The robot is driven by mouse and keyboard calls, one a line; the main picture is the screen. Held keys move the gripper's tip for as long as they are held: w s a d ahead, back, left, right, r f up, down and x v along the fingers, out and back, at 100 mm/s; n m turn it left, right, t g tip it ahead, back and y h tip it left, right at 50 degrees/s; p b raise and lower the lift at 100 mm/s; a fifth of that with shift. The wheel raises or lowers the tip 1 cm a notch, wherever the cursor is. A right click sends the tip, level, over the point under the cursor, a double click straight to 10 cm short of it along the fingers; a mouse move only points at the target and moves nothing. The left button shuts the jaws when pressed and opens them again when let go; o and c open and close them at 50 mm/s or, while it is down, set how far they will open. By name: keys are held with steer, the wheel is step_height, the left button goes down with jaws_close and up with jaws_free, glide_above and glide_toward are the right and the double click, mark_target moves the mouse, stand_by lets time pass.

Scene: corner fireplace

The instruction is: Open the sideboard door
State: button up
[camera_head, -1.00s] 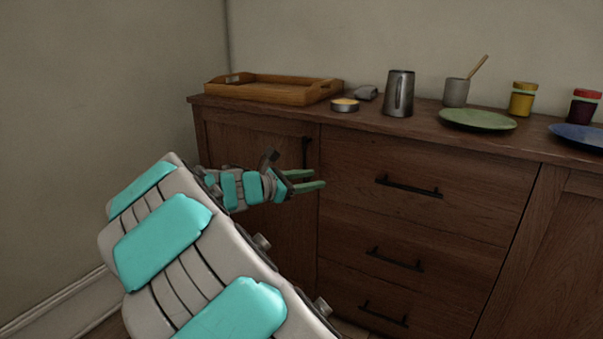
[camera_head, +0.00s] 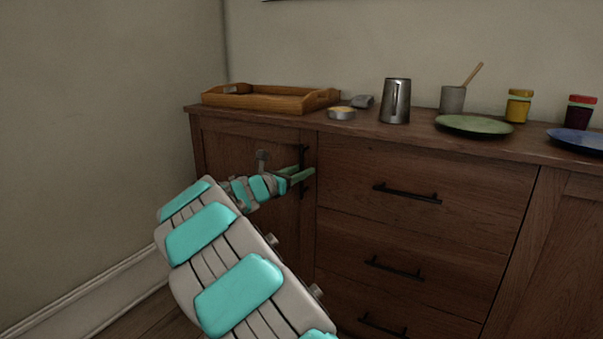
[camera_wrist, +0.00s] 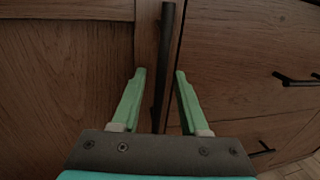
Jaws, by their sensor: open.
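The brown wooden sideboard (camera_head: 420,165) stands against the back wall. Its left door (camera_head: 235,148) is closed and carries a dark vertical bar handle (camera_head: 303,155) near its right edge. My gripper (camera_head: 304,173) is at this handle, with its green fingers open. In the wrist view, the handle (camera_wrist: 167,50) runs between the two open fingers of my gripper (camera_wrist: 158,75), with a gap showing on both sides. My arm and gripper hide the lower part of the door and handle in the head view.
Drawers with dark bar handles (camera_head: 407,193) lie right of the door. On top stand a wooden tray (camera_head: 265,102), a small tin (camera_head: 341,113), a metal jug (camera_head: 395,102), a green plate (camera_head: 474,125), a cup (camera_head: 452,99) and jars (camera_head: 518,105). The left wall (camera_head: 110,130) is close.

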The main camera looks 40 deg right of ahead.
steer(key=shift+d, duration=0.2)
steer(key=shift+c, duration=0.4)
jaws_close()
stand_by(0.9)
